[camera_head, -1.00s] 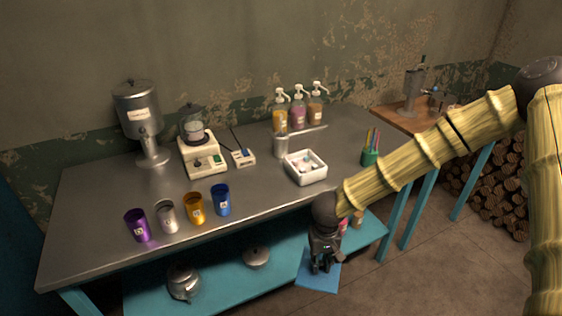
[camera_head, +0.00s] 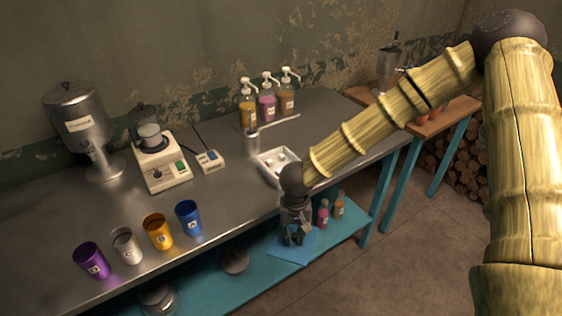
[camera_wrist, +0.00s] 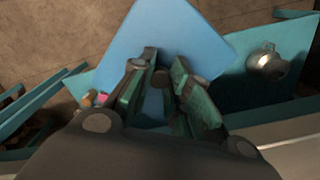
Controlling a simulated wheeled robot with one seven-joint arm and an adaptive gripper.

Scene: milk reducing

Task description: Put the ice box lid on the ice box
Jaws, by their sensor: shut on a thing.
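The ice box (camera_head: 267,171) is a small white open box with pale ice inside. It stands near the front edge of the metal table, and my arm hides its right part. The ice box lid (camera_head: 287,253) is a flat blue square panel. My gripper (camera_head: 294,238) points down in front of the table edge, below the tabletop, and is shut on the lid. In the wrist view, the lid (camera_wrist: 165,32) spreads out beyond the fingers of my gripper (camera_wrist: 162,78), and its near part is hidden between them.
The metal table (camera_head: 225,215) has purple, silver, orange and blue cups along its front. A metal cup (camera_head: 252,142) stands behind the ice box, with pump bottles (camera_head: 266,100) at the back. The blue lower shelf (camera_head: 215,285) holds bottles and metal pots. Open floor lies to the right.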

